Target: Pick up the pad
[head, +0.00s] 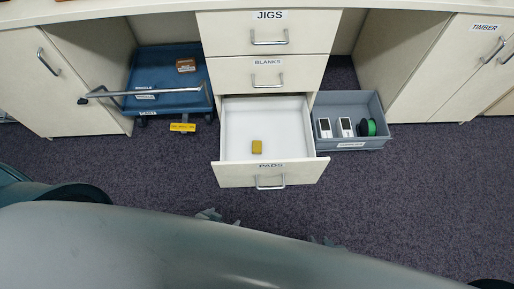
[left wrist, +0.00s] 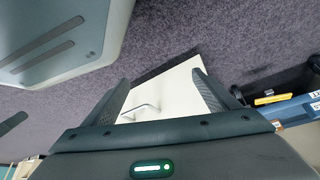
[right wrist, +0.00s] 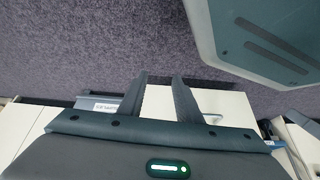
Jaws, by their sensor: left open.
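The pad is a small yellow block (head: 257,147) lying in the open white drawer labelled PADS (head: 235,173), near its front. The pad shows in neither wrist view. My left gripper (head: 208,214) barely shows in the head view, in front of and below the drawer; its fingers are apart and empty in the left wrist view (left wrist: 160,77). My right gripper (head: 326,241) is mostly hidden behind my body in the head view; its fingers are apart and empty in the right wrist view (right wrist: 161,77).
Shut drawers labelled JIGS (head: 225,34) and BLANKS (head: 225,78) are above. A blue cart (head: 173,60) with a handle stands left. A grey bin (head: 352,98) with white boxes (head: 346,127) and a green spool (head: 368,128) stands right. Carpet (head: 420,190) in front is clear.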

